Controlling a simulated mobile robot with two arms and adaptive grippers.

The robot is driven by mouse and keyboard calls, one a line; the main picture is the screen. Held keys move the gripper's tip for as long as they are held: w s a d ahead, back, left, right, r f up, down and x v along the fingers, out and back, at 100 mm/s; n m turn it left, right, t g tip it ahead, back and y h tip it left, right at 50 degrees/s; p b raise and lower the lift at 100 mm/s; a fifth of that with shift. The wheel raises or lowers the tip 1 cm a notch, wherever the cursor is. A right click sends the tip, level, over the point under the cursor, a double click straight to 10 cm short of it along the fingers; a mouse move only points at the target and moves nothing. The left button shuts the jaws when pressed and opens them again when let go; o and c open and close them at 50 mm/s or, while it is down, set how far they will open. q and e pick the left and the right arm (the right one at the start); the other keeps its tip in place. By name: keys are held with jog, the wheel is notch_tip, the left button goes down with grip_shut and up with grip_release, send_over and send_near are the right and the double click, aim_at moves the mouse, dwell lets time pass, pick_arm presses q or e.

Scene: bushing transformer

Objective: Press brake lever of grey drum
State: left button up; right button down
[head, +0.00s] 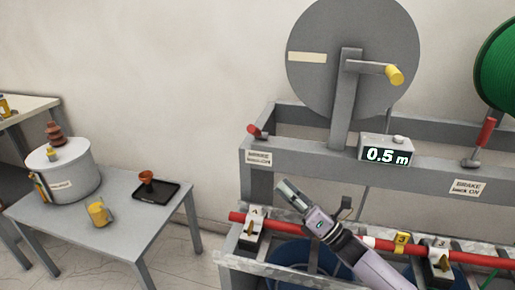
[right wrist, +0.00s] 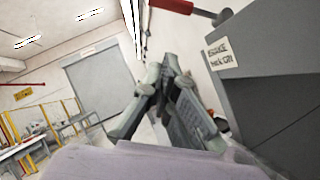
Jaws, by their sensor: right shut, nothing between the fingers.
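The grey drum (head: 345,50) stands on a grey frame (head: 300,118), with a crank and yellow handle on its front. Its brake lever (head: 257,131), with a red grip, is at the frame's left end above a brake label (head: 259,158). My right gripper (head: 284,187) is shut and empty, below and right of that lever and apart from it. In the right wrist view the shut fingers (right wrist: 170,75) point up, with the red lever grip (right wrist: 172,5) above them at the top edge. My left gripper is not in view.
A second red lever (head: 485,132) and a green drum (head: 498,70) are at the right. A counter (head: 386,149) reads 0.5 m. A red bar (head: 380,244) with clamps runs below the frame. A table (head: 140,222) with a transformer tank (head: 68,176) stands left.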

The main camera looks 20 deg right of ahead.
aim_at(257, 132)
pick_arm(q)
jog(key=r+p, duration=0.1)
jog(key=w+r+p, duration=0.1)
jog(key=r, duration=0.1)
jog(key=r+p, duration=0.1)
jog(key=p, duration=0.1)
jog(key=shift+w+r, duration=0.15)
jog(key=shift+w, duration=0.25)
pick_arm(e)
jog(key=d+r+x, duration=0.1)
jog(key=d+x, duration=0.1)
jog(key=x, duration=1.1)
jog(key=shift+w+r, duration=0.15)
jog(key=shift+r, duration=0.2)
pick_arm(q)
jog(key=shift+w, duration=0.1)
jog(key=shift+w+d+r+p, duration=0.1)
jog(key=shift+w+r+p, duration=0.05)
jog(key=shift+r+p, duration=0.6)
pick_arm(e)
jog(key=shift+d+r+m+h, duration=0.1)
jog(key=shift+r+m+h, duration=0.3)
jog(key=shift+r+m, duration=0.15)
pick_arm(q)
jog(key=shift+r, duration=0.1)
